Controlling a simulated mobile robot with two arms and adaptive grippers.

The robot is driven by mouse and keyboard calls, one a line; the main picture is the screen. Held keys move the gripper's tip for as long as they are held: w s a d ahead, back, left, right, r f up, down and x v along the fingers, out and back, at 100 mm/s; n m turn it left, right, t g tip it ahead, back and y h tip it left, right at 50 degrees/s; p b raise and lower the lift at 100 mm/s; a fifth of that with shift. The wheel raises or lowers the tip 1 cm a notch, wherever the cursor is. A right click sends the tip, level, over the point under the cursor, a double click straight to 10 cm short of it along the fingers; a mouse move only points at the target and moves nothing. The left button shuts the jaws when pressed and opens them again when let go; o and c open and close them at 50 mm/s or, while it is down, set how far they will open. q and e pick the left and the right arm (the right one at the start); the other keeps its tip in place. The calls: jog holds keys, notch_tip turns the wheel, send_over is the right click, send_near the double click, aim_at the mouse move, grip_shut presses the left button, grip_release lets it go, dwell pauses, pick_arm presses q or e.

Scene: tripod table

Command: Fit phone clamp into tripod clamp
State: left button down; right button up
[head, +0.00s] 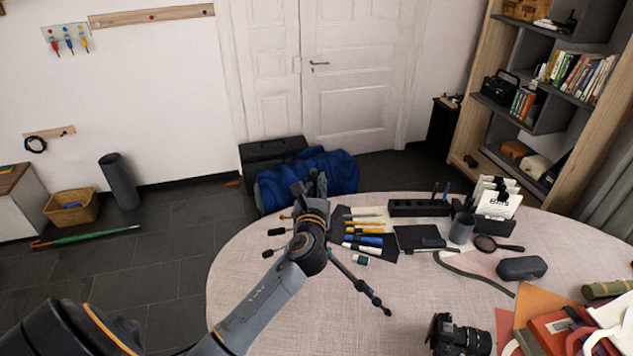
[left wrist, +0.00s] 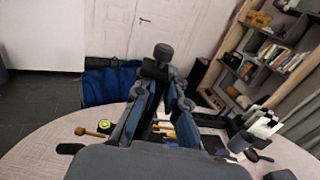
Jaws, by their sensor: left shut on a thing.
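My left gripper (head: 310,190) is over the tripod, its fingers shut on a small dark piece that looks like the phone clamp (left wrist: 154,70). In the left wrist view, this piece is between the fingertips, with a dark round knob (left wrist: 164,51) at its top. The tripod stands on the round table; one black leg (head: 362,286) reaches toward the front right, and dark feet show left of my wrist. In the left wrist view, its handle (left wrist: 92,132) and a yellow-green disc (left wrist: 105,125) show. The gripper hides the tripod clamp, so I cannot tell if the clamps touch. My right gripper is not in view.
Pens and markers (head: 363,239) lie right of the tripod on the pale table (head: 240,290). A black organizer (head: 420,208), a grey cup (head: 461,228), a magnifier (head: 487,243), a case (head: 522,268) and a camera (head: 458,336) are farther right. The table's left front is clear.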

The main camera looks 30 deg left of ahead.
pick_arm(q)
jog(key=shift+f+b, duration=0.6)
jog(key=shift+f, duration=0.25)
jog(key=c, duration=1.3)
grip_release()
jog(key=shift+r, duration=0.1)
jog(key=v, duration=1.2)
